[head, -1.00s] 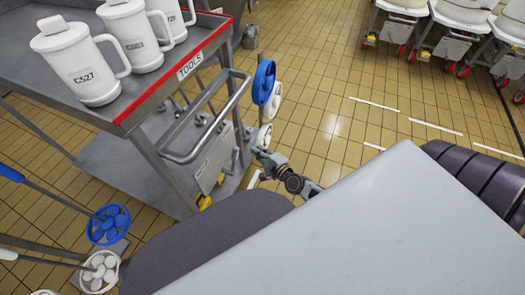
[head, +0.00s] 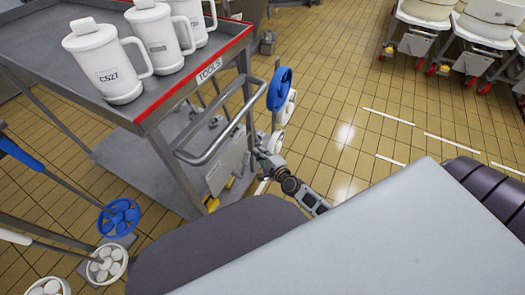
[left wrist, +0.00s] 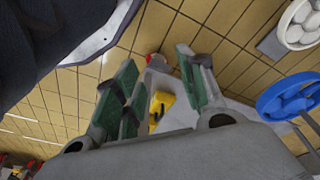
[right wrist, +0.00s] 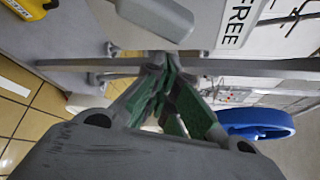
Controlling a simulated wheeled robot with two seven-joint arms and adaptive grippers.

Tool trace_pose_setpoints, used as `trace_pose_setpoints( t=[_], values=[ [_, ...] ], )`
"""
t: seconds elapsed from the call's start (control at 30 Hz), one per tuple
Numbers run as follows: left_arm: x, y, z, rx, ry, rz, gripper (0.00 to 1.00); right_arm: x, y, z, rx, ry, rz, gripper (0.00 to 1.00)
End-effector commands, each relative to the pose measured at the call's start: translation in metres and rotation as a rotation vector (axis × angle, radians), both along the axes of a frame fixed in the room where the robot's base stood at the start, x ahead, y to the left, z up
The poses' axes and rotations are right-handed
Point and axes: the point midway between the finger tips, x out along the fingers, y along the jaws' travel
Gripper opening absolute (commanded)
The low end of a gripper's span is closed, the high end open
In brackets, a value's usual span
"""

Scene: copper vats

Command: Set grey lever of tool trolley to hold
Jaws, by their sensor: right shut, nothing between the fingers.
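The tool trolley (head: 207,97) stands at the left in the head view, with a red-edged top and a TOOLS label. A pale plate (head: 228,164) hangs on its side below the handle rail. In the right wrist view a grey, rounded paddle-like part, probably the lever (right wrist: 155,17), lies at the top beside a white FREE label (right wrist: 240,20). My right gripper (head: 262,156) is beside the plate; in its wrist view its fingers (right wrist: 158,72) are shut and empty, just below the grey part. Contact cannot be told. My left gripper (left wrist: 155,75) is open and empty, seen only in its wrist view.
White mugs (head: 108,62) stand on the trolley top. Blue (head: 280,88) and white wheels hang by the trolley's right corner. More blue and white wheel-ended tools (head: 118,217) stand at lower left. White bins on red casters (head: 425,12) are far right. Tiled floor between is clear.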

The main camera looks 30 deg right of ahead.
Motion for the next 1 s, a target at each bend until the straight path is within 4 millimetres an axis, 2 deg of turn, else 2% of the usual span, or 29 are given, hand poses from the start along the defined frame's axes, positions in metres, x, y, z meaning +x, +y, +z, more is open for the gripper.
trace_pose_setpoints(
  t=[0.3, 1.0],
  values=[
    [0.003, 0.002, -0.006, 0.005, 0.003, 0.003, 0.40, -0.006, 0.012, 0.005, 0.001, 0.001, -0.001, 0.00],
    [0.003, 0.000, -0.006, 0.000, 0.002, 0.005, 0.40, -0.008, 0.016, 0.009, -0.034, -0.024, 0.001, 0.00]
  ],
)
